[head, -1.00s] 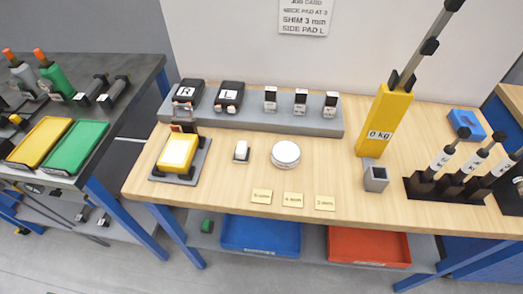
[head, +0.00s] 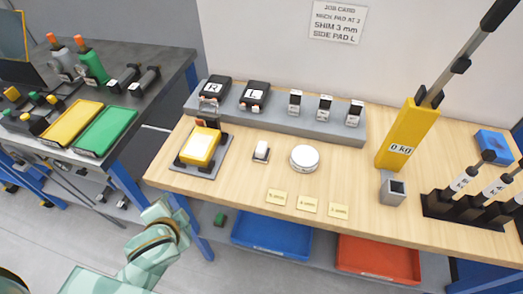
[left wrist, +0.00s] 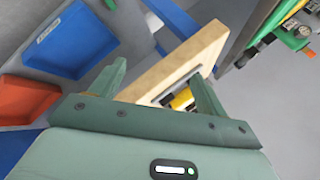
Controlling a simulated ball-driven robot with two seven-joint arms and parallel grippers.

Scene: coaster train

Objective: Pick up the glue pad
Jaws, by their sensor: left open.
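No label shows which thing is the glue pad. A round white disc (head: 304,158) lies flat mid-table. My left gripper (head: 160,213) is low at the left, in front of the table's front edge and well apart from both. In the left wrist view its two fingers (left wrist: 160,90) are spread with nothing held between them. That view shows the wooden table's edge and a yellow block (left wrist: 181,99) beyond the fingers. My right gripper is out of view.
The same yellow block (head: 202,146) sits in a black fixture at the table's left. Three small cards (head: 308,205) lie near the front edge. A grey shelf (head: 290,121) carries black R and L blocks. A yellow 0 kg lever column (head: 408,135) stands right. Blue (head: 270,235) and red (head: 378,260) trays are below.

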